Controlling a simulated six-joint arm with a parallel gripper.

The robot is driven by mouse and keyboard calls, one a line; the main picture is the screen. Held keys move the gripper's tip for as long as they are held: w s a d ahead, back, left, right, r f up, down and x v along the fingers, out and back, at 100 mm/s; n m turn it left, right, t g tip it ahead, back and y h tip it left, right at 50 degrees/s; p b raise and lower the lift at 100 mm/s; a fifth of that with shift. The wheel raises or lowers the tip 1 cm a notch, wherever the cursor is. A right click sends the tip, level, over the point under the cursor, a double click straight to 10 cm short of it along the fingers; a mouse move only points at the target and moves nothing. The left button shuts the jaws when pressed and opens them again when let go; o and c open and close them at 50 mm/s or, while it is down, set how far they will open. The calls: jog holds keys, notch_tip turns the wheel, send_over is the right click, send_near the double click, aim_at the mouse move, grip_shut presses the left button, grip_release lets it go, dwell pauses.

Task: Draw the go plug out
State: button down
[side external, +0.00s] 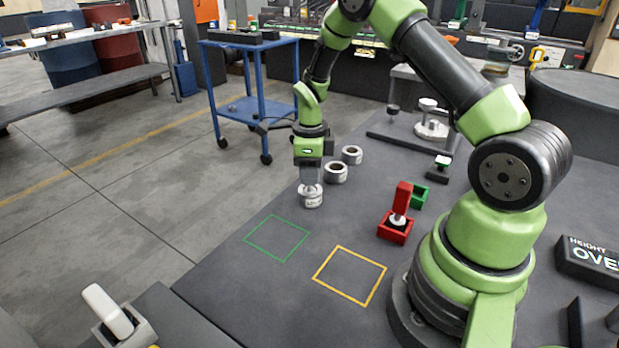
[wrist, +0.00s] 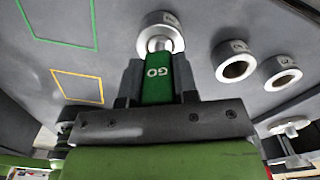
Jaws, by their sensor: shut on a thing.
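The green go plug (wrist: 157,78), marked GO, is held between the two jaws of my gripper (wrist: 158,85). Its silver end meets the mouth of a grey metal ring (wrist: 150,22); how deep it sits in the bore is hidden. In the side view this ring (side external: 312,201) stands on the dark table directly below my gripper (side external: 309,180), which points down. The green holder (side external: 420,197) holds no visible plug. The red holder (side external: 394,232) beside it has a red-handled plug (side external: 402,198) standing in it.
Two more rings (side external: 336,174) (side external: 352,155) stand behind the held plug's ring, bores up. A green outlined square (side external: 262,257) and a yellow one (side external: 330,290) lie empty on the table. A gauge stand (side external: 432,130) is farther back.

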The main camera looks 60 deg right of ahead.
jog(key=shift+r, duration=0.55)
jog(key=shift+r, duration=5.45)
